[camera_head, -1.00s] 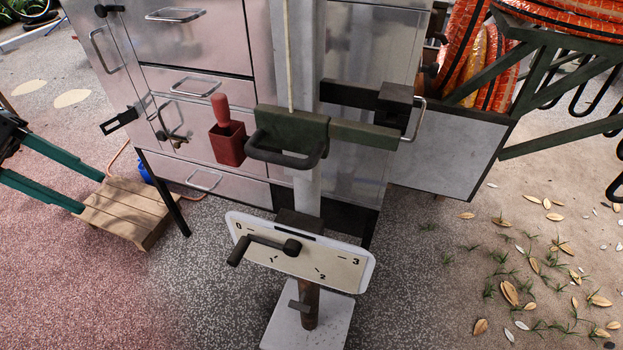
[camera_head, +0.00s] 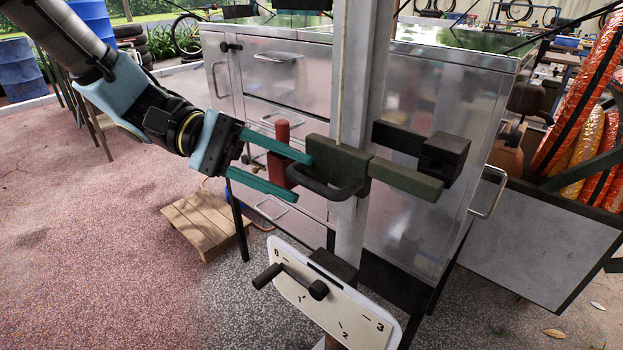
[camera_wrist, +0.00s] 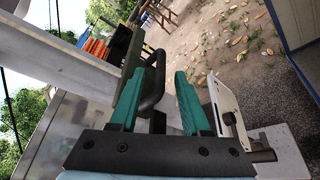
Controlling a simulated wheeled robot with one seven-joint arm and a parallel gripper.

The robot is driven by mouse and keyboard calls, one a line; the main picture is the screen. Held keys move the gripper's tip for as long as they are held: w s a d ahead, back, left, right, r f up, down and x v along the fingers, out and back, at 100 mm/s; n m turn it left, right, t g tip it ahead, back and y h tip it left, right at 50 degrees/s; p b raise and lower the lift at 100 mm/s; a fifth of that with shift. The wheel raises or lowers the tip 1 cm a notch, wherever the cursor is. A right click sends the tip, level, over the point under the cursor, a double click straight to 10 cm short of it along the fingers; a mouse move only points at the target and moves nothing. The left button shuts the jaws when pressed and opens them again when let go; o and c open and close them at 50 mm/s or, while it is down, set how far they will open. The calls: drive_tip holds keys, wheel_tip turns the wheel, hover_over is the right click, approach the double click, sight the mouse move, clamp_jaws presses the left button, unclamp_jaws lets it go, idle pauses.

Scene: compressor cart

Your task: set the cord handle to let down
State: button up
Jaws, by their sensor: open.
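A pale cord (camera_head: 343,75) runs down the post to a dark green block (camera_head: 340,165). A dark grey loop handle (camera_head: 325,190) sticks out from this block and looks like the cord handle. My gripper (camera_head: 304,179) is open and comes from the left, with one teal finger above the other. In the head view its tips overlap the loop's left end. In the wrist view the loop's bar (camera_wrist: 155,85) shows between the two fingers (camera_wrist: 160,95). I cannot tell whether either finger touches it.
Below is a white plate (camera_head: 360,318) marked 0 to 3 with a dark crank (camera_head: 290,279). A red holder (camera_head: 282,150) is behind my fingers. A metal cabinet (camera_head: 425,150) stands behind the post. A wooden step (camera_head: 207,222) is at lower left.

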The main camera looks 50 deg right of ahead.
sight(351, 186)
drive_tip(key=shift+x, duration=1.85)
drive_tip(key=shift+c, duration=0.4)
clamp_jaws()
